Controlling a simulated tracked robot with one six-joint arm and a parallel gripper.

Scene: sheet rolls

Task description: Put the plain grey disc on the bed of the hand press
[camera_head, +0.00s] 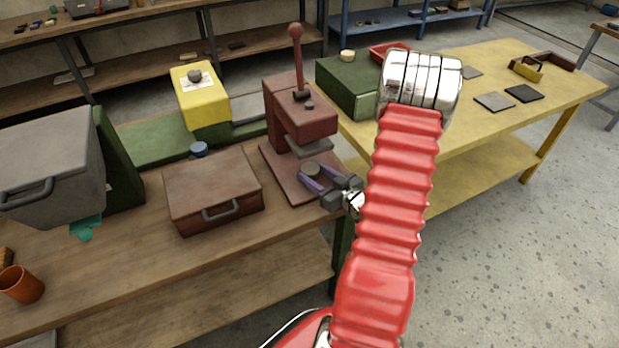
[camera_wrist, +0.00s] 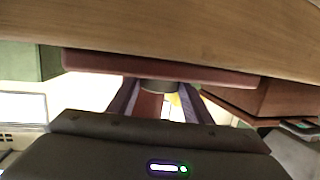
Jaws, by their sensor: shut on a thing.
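The hand press (camera_head: 299,118) is dark red with a ball-topped lever and stands at the right end of the wooden bench. Its flat bed (camera_head: 281,178) reaches forward under the ram, and the bed's edge also shows in the wrist view (camera_wrist: 95,63). My gripper (camera_head: 313,175) is shut on a plain grey disc (camera_head: 311,168), with its purple fingers on either side of it. The disc is over the front part of the bed; I cannot tell whether it touches. In the wrist view the disc (camera_wrist: 158,86) is a dark shape between the fingertips (camera_wrist: 158,94), partly hidden.
A brown case (camera_head: 213,190) lies left of the press, with a blue round piece (camera_head: 199,149) behind it. A grey bin (camera_head: 50,155) and orange cup (camera_head: 21,285) are farther left. A green box (camera_head: 350,88) stands on the yellow table (camera_head: 450,125) at right.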

